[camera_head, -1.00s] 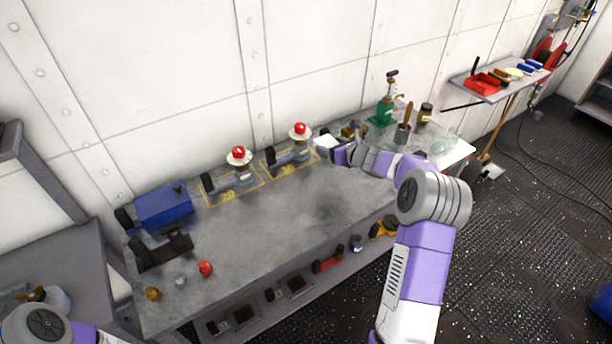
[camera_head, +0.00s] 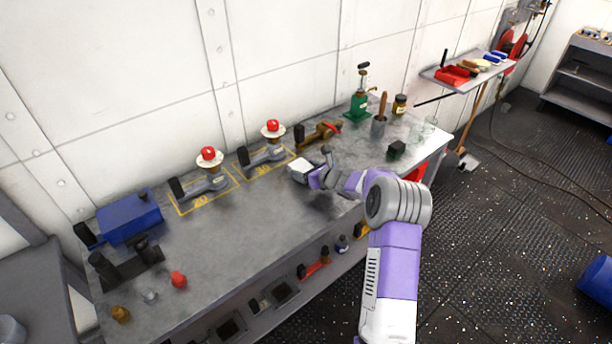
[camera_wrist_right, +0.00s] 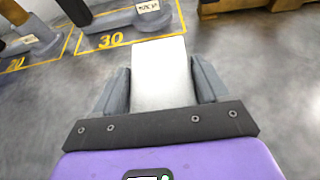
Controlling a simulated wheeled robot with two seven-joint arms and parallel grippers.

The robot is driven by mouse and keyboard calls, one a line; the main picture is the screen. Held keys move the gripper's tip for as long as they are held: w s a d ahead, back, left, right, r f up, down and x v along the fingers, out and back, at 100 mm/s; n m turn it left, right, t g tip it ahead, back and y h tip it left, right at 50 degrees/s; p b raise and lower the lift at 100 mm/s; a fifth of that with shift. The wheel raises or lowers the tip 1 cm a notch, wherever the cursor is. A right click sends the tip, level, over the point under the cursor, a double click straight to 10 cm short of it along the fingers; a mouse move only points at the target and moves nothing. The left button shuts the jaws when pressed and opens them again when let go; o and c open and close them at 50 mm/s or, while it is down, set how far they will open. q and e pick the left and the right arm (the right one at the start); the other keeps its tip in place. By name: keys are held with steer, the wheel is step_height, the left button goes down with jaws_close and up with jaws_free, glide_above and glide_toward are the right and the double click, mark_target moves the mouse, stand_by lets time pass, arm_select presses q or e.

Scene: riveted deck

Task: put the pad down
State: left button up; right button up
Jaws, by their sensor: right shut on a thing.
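The pad (camera_head: 299,166) is a small whitish block in my right gripper (camera_head: 310,176), over the middle of the grey bench top (camera_head: 222,240). In the right wrist view the pad (camera_wrist_right: 160,72) sits between the two grey fingers of the right gripper (camera_wrist_right: 163,88), which are shut on its sides. Its far end points toward the yellow "30" marking (camera_wrist_right: 110,40). I cannot tell whether the pad touches the bench. My left gripper is out of view.
Two red-topped devices (camera_head: 208,154) (camera_head: 273,127) stand in yellow outlines behind and left of the pad. A brown tool (camera_head: 320,132) lies behind it. Bare bench lies left and in front.

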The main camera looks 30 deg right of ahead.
steer(key=shift+f, duration=0.45)
steer(key=o, duration=0.6)
steer(key=shift+f, duration=0.2)
steer(key=o, duration=0.4)
steer(key=shift+o, duration=0.2)
steer(key=shift+r, duration=0.2)
